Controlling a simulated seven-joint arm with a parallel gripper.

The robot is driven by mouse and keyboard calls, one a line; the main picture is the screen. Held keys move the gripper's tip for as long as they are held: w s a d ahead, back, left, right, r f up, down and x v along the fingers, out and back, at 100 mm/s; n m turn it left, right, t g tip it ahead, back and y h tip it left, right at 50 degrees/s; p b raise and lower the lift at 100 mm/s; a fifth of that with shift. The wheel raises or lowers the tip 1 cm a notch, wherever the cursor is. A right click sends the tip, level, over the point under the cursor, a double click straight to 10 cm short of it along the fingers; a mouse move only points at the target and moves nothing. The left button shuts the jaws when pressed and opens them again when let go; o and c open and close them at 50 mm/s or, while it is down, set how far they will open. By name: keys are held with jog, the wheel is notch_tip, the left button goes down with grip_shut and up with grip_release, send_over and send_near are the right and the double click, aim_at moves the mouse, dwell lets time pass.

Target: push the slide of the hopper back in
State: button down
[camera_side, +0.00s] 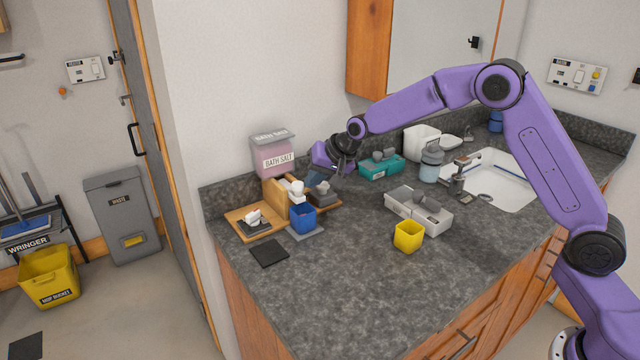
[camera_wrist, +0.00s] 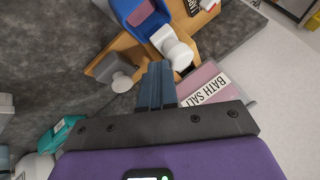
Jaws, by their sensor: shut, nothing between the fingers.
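The hopper (camera_side: 274,158) is a pink box labelled BATH SALT with a grey lid, on a wooden stand; it also shows in the wrist view (camera_wrist: 208,82). A white knobbed piece (camera_side: 296,190) sticks out at its front above a blue cup (camera_side: 302,217); the wrist view shows that piece (camera_wrist: 172,44). A grey block with a round knob (camera_wrist: 112,71) sits on the wood beside it. I cannot tell for certain which piece is the slide. My gripper (camera_wrist: 159,66) is shut and empty, with its fingertips close to the white piece; contact is unclear.
A wooden board with a white-and-dark item (camera_side: 253,220) lies left of the cup. A teal box (camera_side: 379,165), a bottle (camera_side: 431,163), a grey tray (camera_side: 418,211) and a yellow cup (camera_side: 408,236) stand to the right.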

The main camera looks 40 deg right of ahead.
jog(key=shift+w+a, duration=0.1)
jog(key=shift+w, duration=1.9)
jog(key=s+d+r, duration=0.5)
jog(key=s+r, duration=0.2)
jog(key=r, duration=0.1)
jog(key=shift+s+d, duration=0.35)
jog(key=shift+d, duration=0.05)
